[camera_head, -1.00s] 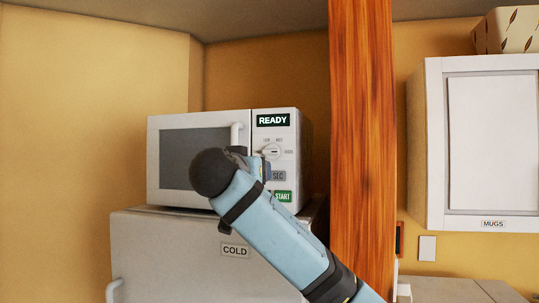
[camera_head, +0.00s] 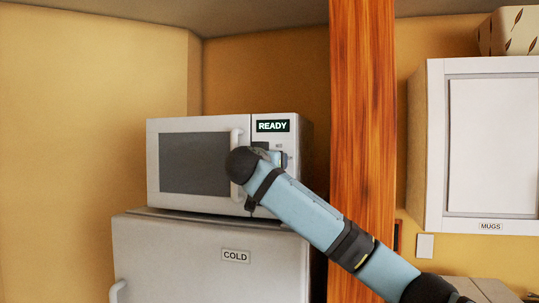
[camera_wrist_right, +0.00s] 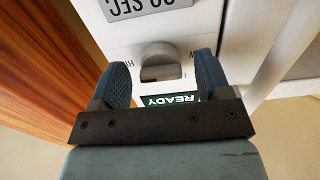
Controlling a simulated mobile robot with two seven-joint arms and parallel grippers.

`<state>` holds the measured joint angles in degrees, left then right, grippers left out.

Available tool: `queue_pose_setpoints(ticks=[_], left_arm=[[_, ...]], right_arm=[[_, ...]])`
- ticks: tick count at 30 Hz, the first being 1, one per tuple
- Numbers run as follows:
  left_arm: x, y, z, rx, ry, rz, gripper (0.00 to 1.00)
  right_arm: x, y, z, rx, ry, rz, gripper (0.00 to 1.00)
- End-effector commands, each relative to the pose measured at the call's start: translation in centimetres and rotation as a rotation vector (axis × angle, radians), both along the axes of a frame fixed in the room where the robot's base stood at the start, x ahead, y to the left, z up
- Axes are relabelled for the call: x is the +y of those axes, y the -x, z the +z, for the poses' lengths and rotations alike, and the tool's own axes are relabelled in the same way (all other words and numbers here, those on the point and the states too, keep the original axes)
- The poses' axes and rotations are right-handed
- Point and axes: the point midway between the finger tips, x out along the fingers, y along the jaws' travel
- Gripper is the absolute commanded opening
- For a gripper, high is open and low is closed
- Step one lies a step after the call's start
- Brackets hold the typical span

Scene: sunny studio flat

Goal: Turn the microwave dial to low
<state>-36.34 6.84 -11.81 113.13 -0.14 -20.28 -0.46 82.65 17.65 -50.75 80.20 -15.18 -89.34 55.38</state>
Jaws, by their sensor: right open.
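The white microwave (camera_head: 180,125) stands on top of the fridge, its door shut and its display reading READY. Its grey dial (camera_wrist_right: 158,55) shows upside down in the right wrist view, with partly visible lettering on both sides. Which setting it points to is unclear. My right gripper (camera_wrist_right: 162,68) is open, with one blue-grey finger on each side of the dial and a gap to each. I cannot tell how deep the fingers reach around it. In the head view my right arm hides the dial and most of the control panel. My left gripper is out of view.
The microwave's door handle (camera_head: 237,138) stands out just left of the panel, close to my right wrist. A wooden post (camera_head: 362,110) rises right of the microwave, behind my arm. The fridge (camera_head: 180,255) labelled COLD is below. A MUGS cabinet (camera_head: 435,150) hangs at right.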

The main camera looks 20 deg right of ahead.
Motion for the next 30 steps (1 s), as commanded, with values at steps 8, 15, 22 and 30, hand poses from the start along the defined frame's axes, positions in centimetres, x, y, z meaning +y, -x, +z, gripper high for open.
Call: queue_pose_setpoints(ticks=[8, 15, 22, 30], left_arm=[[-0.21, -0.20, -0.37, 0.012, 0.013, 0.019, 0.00], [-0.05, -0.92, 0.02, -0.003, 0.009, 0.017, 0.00], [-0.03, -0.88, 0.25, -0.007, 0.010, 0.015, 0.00], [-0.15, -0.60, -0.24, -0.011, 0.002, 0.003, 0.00]], right_arm=[[-0.49, -0.68, -0.07, 0.000, 0.000, -0.001, 0.70], [-0.46, -0.66, -0.08, 0.000, 0.000, 0.000, 0.45], [-0.44, -0.65, -0.09, 0.001, 0.001, 0.000, 0.21], [-0.37, -0.64, -0.37, 0.030, 0.043, 0.002, 0.21]])
